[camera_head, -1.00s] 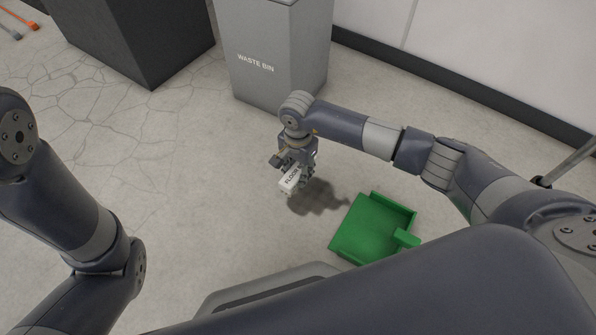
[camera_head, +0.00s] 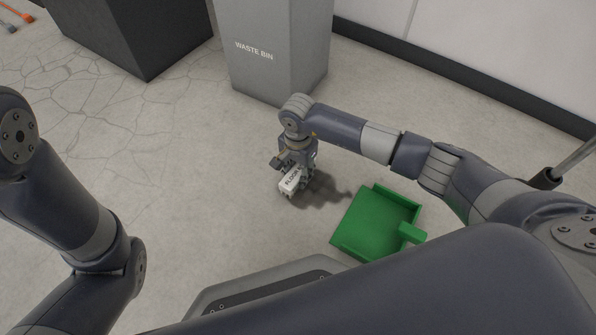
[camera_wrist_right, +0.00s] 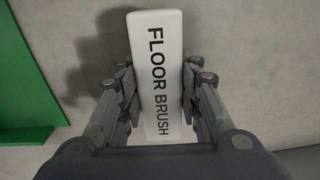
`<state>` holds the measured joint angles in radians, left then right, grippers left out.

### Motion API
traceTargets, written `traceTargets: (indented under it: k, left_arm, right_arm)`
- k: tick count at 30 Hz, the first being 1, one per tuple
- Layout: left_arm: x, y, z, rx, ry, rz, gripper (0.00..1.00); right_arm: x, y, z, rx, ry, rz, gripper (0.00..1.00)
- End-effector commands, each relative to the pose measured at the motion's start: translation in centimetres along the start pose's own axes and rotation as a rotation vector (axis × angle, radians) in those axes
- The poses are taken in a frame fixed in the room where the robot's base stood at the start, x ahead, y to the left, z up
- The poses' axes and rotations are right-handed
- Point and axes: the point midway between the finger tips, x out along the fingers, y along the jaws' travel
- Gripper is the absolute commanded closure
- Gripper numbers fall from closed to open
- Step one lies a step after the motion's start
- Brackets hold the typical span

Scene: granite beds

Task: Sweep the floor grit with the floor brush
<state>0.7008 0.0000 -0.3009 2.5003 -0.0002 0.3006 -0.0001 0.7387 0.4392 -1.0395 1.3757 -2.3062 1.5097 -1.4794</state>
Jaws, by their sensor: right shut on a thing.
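The floor brush (camera_head: 292,183) is a white block lettered FLOOR BRUSH. My right gripper (camera_head: 297,172) is shut on it and holds it low over the floor, left of the green dustpan (camera_head: 375,224). In the right wrist view the brush (camera_wrist_right: 157,75) sits between the two fingers of the right gripper (camera_wrist_right: 158,95), with its lettering facing the camera. Its bristles are hidden. I cannot make out any grit on the floor. My left arm shows at the left, but its gripper is out of view.
A grey waste bin (camera_head: 270,50) stands behind the brush. A dark cabinet (camera_head: 135,35) stands at the upper left, and orange-tipped items (camera_head: 18,22) lie in the far left corner. A dark-based wall runs along the upper right. The floor left of the brush is clear.

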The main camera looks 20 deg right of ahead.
Motion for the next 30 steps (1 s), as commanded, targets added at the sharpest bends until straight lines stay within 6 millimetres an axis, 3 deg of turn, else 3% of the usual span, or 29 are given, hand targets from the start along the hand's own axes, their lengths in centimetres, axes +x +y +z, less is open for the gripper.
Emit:
traceTargets:
  k: [18,19,21,29,30]
  left_arm:
    - [-1.0,0.2,-0.3,0.0,-0.001,0.0,0.6]
    - [-0.9,0.2,-0.3,0.0,-0.001,0.0,0.6]
    - [-0.9,0.2,-0.3,0.001,-0.001,0.0,0.6]
    - [-0.9,0.2,-0.3,0.001,-0.001,0.0,0.6]
    - [-0.9,0.2,-0.3,0.001,-0.001,0.0,0.6]
  right_arm:
    - [1.4,0.0,0.0,0.0,0.001,0.0,0.87]
    - [1.2,0.0,0.0,0.0,0.001,0.0,0.61]
    - [1.2,0.0,0.0,0.0,0.001,0.0,0.45]
    - [1.2,0.0,0.0,0.0,0.0,0.0,0.44]
    - [1.3,0.0,0.0,0.0,0.0,0.0,0.53]
